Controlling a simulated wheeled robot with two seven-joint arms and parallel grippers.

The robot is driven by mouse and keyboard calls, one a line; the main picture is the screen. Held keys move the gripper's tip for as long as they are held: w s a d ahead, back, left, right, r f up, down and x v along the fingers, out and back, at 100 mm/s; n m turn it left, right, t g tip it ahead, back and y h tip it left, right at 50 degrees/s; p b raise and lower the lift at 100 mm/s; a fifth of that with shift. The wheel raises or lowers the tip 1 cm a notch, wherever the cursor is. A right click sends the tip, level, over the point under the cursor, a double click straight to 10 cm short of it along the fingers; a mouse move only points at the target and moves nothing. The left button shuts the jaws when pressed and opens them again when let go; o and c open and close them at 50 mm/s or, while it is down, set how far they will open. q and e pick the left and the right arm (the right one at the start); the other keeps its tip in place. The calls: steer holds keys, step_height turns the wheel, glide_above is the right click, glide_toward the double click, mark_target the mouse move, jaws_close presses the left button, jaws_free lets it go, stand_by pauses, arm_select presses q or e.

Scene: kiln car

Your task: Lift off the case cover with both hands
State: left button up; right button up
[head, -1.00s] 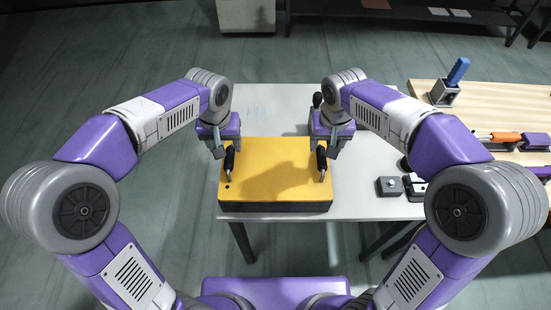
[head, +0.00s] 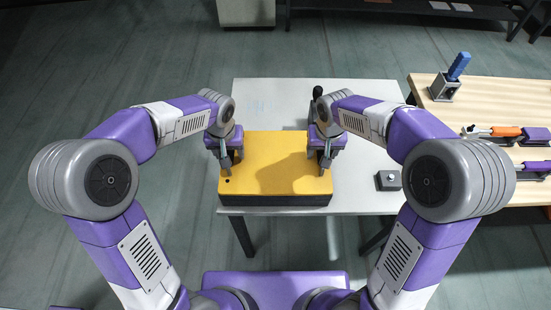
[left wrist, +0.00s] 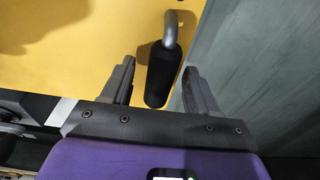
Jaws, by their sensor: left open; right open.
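The case cover (head: 275,165) is a yellow flat lid on a dark case (head: 275,200), lying level on the pale table. My left gripper (head: 226,170) is over the cover's left end, open. In the left wrist view its fingers (left wrist: 158,67) stand on either side of a black bar handle (left wrist: 163,75) on a grey bent mount, with gaps on both sides. My right gripper (head: 325,162) is over the cover's right end, open. Both handles are largely hidden behind the grippers in the head view, so I cannot tell how the right fingers sit around theirs.
A dark upright knob shows behind my right gripper. A wooden bench (head: 490,95) at right holds a blue-handled item (head: 459,66) and an orange-handled tool (head: 507,132).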

arm_select(q)
steer(key=shift+c, duration=0.4)
arm_select(e)
steer(key=shift+c, duration=0.4)
arm_select(q)
jaws_close()
arm_select(e)
jaws_close()
arm_select(q)
steer(key=shift+w+r, duration=0.1)
arm_select(e)
steer(key=shift+w+r, duration=0.1)
